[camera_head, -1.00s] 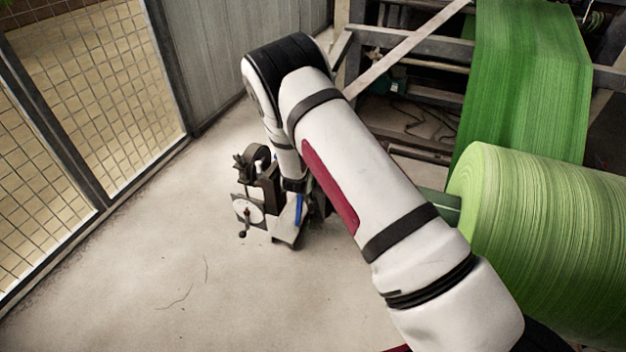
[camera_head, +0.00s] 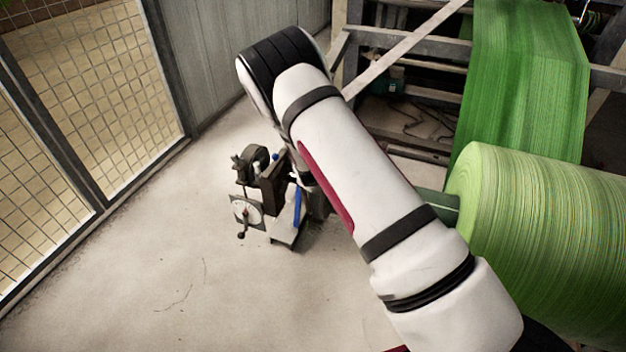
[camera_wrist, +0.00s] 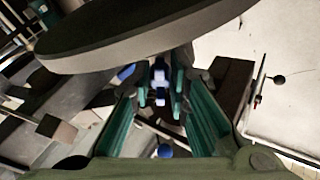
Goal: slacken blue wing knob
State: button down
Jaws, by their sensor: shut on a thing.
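In the wrist view a blue wing knob (camera_wrist: 159,82) stands between the teal-padded fingers of my gripper (camera_wrist: 160,92). The fingers are closed on it, one on each side. Its lower part and stem are hard to make out in the shadow. In the head view my arm covers the gripper and the wing knob. The small machine (camera_head: 268,200) they are at stands on the floor below my arm.
A large round disc (camera_wrist: 150,30) fills the upper wrist view, close to the fingers. A blue ball (camera_wrist: 165,151) shows nearer the camera. In the head view, a blue bar (camera_head: 298,207) and dial (camera_head: 247,212) are on the machine. A green roll (camera_head: 540,240) stands right; mesh fencing (camera_head: 90,80) left.

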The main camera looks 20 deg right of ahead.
dwell(0.3)
jog(key=c, duration=1.5)
grip_release()
jog(key=shift+c, duration=0.2)
jog(key=v, duration=1.2)
